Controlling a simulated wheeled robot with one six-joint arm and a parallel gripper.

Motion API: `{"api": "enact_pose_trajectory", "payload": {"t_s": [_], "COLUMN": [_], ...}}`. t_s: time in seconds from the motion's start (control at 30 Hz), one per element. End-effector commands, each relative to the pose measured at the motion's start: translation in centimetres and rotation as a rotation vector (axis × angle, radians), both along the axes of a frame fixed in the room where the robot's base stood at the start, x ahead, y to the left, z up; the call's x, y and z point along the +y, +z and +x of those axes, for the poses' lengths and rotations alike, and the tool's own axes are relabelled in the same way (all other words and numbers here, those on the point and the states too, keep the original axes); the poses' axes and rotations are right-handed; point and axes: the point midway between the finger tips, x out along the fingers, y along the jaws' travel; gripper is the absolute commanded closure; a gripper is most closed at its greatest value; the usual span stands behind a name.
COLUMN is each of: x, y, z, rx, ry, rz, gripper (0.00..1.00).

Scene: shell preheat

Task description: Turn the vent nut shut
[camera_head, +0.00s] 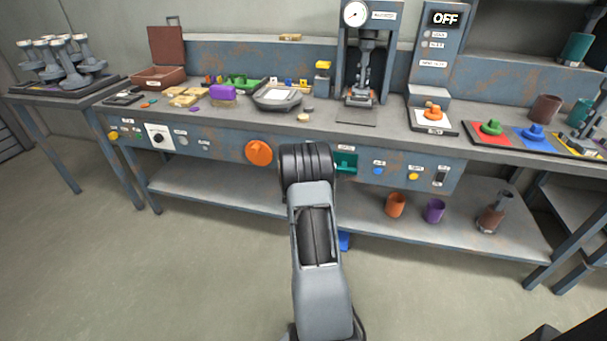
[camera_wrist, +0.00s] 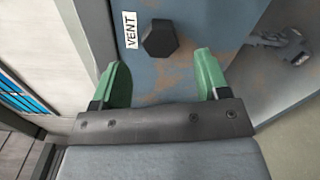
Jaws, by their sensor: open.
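The vent nut (camera_wrist: 159,38) is a dark hexagonal nut on a blue-grey, rust-marked panel in the wrist view. A white label (camera_wrist: 131,30) reading VENT is just left of it. My gripper (camera_wrist: 158,72) has two green fingers, open and empty. The nut lies beyond the fingertips, between their lines and a little above them in the picture; the fingers do not appear to touch it. In the head view my arm stands in front of the bench, and the vent nut and my fingers cannot be made out there.
The workbench (camera_head: 226,119) carries a gauge press (camera_head: 366,60), trays and parts. Its front panel has an orange knob (camera_head: 259,152) left of my arm. An orange cup (camera_head: 395,205) and a purple cup (camera_head: 434,211) stand on the lower shelf. The floor in front is clear.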

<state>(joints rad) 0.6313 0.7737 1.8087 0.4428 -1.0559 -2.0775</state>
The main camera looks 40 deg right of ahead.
Motion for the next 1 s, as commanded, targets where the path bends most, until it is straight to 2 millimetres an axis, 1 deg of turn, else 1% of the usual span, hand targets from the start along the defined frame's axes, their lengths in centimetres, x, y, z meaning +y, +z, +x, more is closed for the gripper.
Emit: {"api": "enact_pose_trajectory", "payload": {"t_s": [0.03, 0.2, 0.3, 0.43, 0.63, 1.0], "x": [1.0, 3.8, 5.2, 6.5, 7.4, 7.5], "y": [0.2, 0.1, 0.1, 0.1, 0.0, 0.0], "z": [-0.5, -2.3, -3.1, -3.9, -4.6, -4.6], "rx": [0.001, 0.002, 0.0, 0.0, 0.0, 0.0], "ry": [0.002, 0.002, 0.002, 0.001, 0.0, 0.0], "rz": [0.001, 0.001, 0.0, 0.0, 0.0, 0.0], "gripper": [0.31, 0.31, 0.31, 0.31, 0.31, 0.31]}}
